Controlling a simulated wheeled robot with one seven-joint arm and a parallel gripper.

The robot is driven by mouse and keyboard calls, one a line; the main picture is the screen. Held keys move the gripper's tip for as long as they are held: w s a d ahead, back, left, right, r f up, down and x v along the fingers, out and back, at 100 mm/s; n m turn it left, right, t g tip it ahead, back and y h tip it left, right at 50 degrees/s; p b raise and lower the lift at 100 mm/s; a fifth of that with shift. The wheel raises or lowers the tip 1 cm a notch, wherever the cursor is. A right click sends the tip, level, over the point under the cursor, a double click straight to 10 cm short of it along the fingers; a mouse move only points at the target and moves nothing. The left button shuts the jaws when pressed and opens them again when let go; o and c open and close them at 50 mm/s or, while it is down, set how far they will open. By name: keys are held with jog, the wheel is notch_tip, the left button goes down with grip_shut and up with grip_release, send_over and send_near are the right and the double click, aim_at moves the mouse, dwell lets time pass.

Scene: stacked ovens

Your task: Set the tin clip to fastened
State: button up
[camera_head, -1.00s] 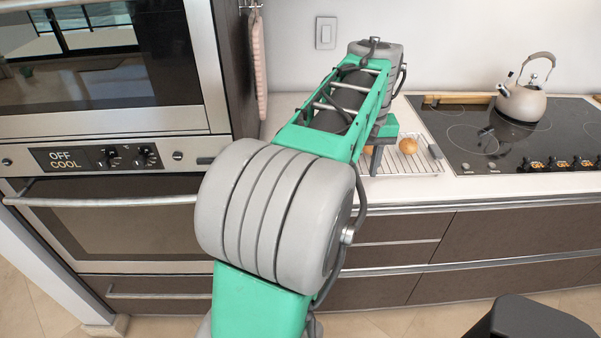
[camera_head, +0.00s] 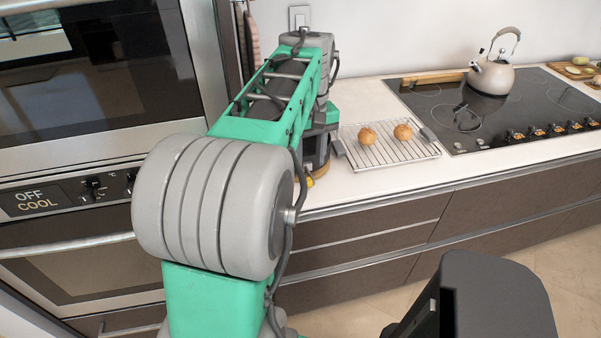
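My gripper (camera_head: 337,148) is at the end of the arm over the counter, left of the wire rack. Only a grey part of it shows; the arm hides the rest, so I cannot tell how its fingers stand. A dark, round-sided object (camera_head: 312,152), perhaps the tin, is partly visible beside the gripper on a wooden board (camera_head: 323,168). A small yellow part (camera_head: 309,182) shows low at its front; I cannot tell if it belongs to the clip. The clip's position is not readable, nor whether the gripper touches the tin.
A wire rack (camera_head: 386,155) holds two round buns (camera_head: 403,132). Right of it is a black hob (camera_head: 540,110) with a kettle (camera_head: 493,76). Stacked ovens (camera_head: 90,75) stand at the left. The counter's front strip (camera_head: 375,182) is clear.

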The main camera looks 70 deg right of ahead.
aim_at(308, 180)
notch_tip(308, 180, down, 6)
jog(key=shift+r, duration=0.2)
grip_shut()
dwell(0.4)
